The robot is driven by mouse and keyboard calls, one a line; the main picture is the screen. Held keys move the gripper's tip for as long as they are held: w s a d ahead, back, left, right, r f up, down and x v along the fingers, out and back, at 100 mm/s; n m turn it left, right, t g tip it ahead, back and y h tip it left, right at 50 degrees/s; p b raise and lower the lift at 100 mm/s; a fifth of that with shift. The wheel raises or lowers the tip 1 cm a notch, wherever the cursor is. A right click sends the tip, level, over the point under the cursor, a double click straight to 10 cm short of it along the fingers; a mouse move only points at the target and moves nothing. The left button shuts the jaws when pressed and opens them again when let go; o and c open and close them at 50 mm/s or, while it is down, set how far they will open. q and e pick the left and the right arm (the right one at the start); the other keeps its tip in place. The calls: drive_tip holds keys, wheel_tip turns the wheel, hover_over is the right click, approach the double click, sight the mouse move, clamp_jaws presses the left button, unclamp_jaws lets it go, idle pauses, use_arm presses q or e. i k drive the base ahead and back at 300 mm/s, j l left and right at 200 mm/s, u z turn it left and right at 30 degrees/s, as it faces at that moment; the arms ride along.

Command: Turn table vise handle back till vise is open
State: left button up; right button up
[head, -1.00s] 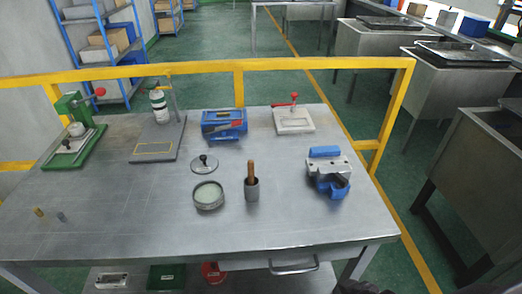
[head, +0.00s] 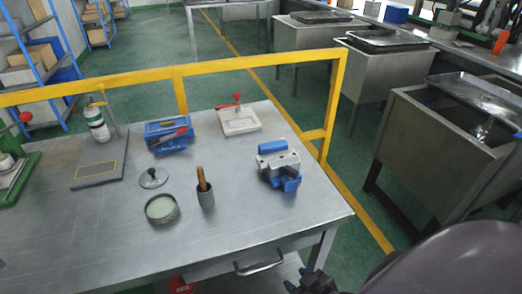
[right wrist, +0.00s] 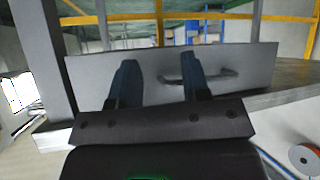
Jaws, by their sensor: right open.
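The table vise (head: 280,164), grey with blue parts, stands upright near the right edge of the metal table. Its handle cannot be made out clearly at this size. My right gripper (head: 314,282) shows as a dark shape at the bottom of the head view, in front of and below the table edge, well apart from the vise. In the right wrist view the right gripper (right wrist: 160,82) is open and empty, its two blue fingers apart, facing the drawer front. The vise is not seen in that view. My left gripper is not in view.
The drawer handle (head: 259,262) sticks out below the table edge (head: 290,233); the handle also shows in the right wrist view (right wrist: 222,76). A mortar with a pestle (head: 205,193), a round dish (head: 161,209) and a red-handled white block (head: 239,120) stand left of the vise.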

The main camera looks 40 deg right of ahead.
sight(292, 173)
drive_tip(key=z, duration=1.25)
